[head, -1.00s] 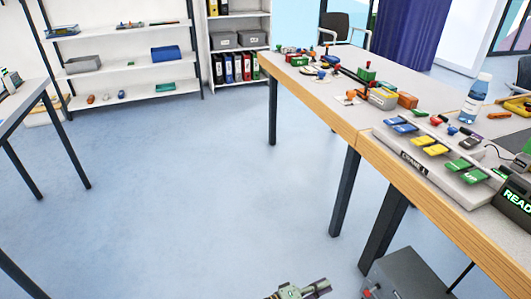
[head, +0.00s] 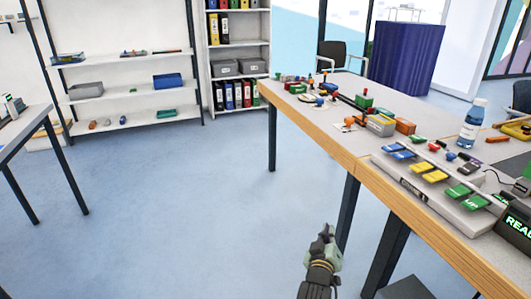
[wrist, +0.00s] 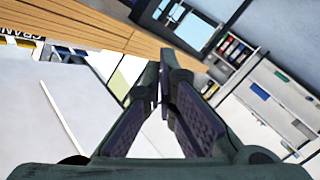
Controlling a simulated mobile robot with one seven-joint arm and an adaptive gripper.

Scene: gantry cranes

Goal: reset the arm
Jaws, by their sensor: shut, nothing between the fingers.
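My gripper (head: 326,236) is in the lower middle of the head view, over open floor just left of the table's near legs. It points up and away, below the level of the tabletop. In the wrist view its two dark fingers (wrist: 163,92) come together at the tips, with nothing between them.
The wooden-edged table (head: 330,132) on the right carries a control panel (head: 415,192) with coloured buttons, a bottle (head: 472,124) and several small parts. Shelves (head: 130,88) stand at the back left. Another table (head: 28,128) is at the left edge. The floor between is clear.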

